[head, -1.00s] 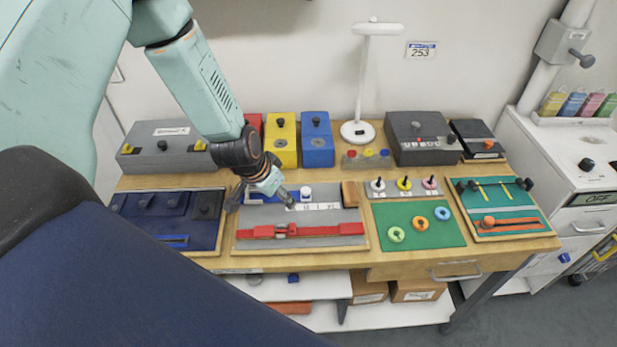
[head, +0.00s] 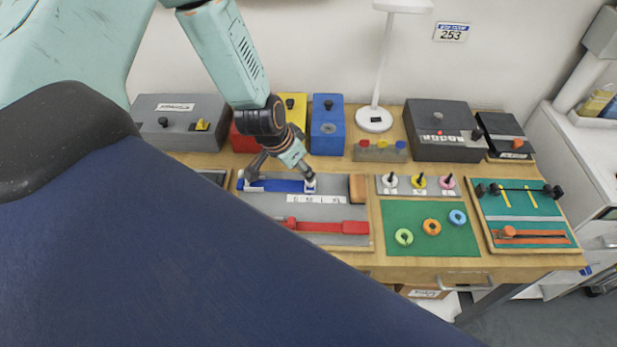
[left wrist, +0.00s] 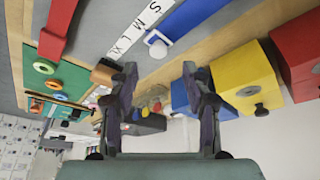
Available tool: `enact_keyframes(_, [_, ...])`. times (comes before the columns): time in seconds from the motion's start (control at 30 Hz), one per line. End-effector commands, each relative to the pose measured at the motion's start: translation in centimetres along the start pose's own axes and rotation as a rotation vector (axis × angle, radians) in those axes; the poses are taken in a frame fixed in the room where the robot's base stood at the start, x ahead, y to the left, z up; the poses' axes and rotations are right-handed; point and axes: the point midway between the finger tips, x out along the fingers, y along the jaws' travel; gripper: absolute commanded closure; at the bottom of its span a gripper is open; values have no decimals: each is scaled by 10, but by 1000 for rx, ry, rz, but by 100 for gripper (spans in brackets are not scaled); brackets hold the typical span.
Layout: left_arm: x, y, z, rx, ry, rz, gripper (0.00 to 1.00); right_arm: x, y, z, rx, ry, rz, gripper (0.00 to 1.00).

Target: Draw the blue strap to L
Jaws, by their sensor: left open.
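The blue strap (head: 280,185) lies along the back of a grey board, with a white knob (head: 309,187) at its right end. A white scale strip (head: 316,199) lies in front of it; the left wrist view shows S, M, L and XL on the strip (left wrist: 138,28). My right gripper is not in view.
A red strap (head: 325,226) crosses the board's front, and a brown block (head: 357,188) sits at its right. Yellow (left wrist: 245,75) and blue (head: 327,125) boxes stand behind. A green mat with rings (head: 462,240) lies to the right.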

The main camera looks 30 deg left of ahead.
Motion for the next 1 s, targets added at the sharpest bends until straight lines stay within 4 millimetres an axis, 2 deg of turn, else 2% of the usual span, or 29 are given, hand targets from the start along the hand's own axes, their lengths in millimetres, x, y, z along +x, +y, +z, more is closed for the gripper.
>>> enact_keyframes(0.03, [12,0,3,4,-1,-1,52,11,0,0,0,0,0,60])
enact_keyframes(0.1, [20,0,2,3,0,-1,52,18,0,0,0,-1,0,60])
enact_keyframes(0.43, [54,1,-1,4,-1,-1,52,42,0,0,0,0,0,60])
enact_keyframes(0.6, [60,1,-2,2,-1,0,52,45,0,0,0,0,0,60])
enact_keyframes(0.9, [60,0,-4,2,0,0,52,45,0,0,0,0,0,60])
enact_keyframes(1.0, [60,0,-4,2,0,0,60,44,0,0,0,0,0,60])
